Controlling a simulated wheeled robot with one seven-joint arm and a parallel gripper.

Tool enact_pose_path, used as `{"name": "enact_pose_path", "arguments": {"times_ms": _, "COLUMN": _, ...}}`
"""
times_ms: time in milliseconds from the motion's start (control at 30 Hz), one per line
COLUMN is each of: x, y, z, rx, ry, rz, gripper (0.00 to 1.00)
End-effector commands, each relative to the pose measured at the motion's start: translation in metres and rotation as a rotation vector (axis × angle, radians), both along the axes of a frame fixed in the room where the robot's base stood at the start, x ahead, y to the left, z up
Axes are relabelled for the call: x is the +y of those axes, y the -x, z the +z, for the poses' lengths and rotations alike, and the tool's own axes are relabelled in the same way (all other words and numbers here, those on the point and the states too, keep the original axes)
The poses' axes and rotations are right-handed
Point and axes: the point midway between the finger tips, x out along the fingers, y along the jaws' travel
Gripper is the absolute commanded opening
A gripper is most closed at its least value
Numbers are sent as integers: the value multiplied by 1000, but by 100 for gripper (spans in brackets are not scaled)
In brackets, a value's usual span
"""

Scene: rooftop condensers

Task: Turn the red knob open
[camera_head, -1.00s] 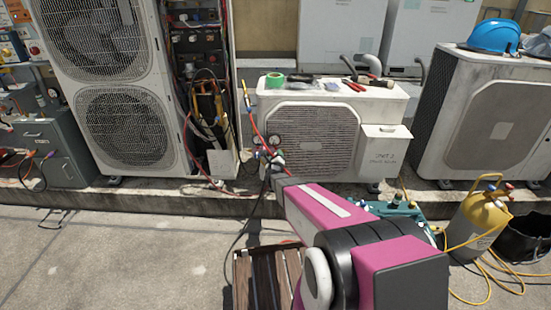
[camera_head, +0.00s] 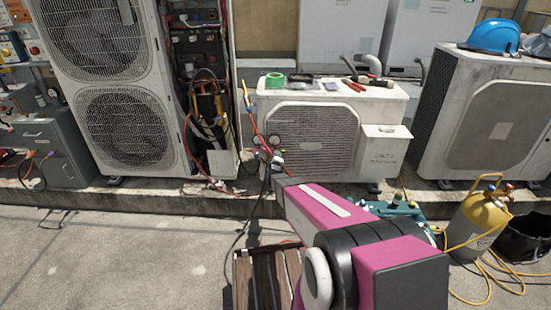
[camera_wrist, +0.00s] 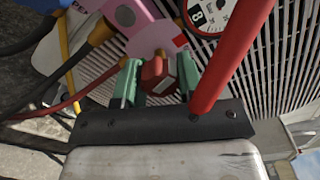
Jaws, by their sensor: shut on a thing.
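The red knob (camera_wrist: 158,76) sits between the two green fingers of my gripper (camera_wrist: 159,82) in the wrist view, and the fingers are shut on it. Behind it is a pink plate (camera_wrist: 150,38) with a red mark at its right edge. A round gauge (camera_wrist: 208,14) with a red rim shows just above and to the right. In the head view my gripper (camera_head: 275,158) is at the manifold gauges (camera_head: 273,140) in front of the middle condenser; the knob is too small to make out there.
A red hose (camera_wrist: 230,60) crosses close to the right finger in the wrist view. More hoses (camera_wrist: 45,108) run at left. The middle condenser (camera_head: 312,140) stands right behind. A yellow cylinder (camera_head: 482,220) and wooden crate (camera_head: 245,270) stand on the ground.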

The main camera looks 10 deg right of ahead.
Motion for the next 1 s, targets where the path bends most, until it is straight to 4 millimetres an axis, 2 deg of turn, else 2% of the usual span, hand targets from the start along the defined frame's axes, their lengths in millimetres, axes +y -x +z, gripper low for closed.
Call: {"name": "enact_pose_path", "arguments": {"times_ms": 1000, "x": 0, "y": 1, "z": 0, "rx": 190, "ry": 947, "rz": 0, "gripper": 11}}
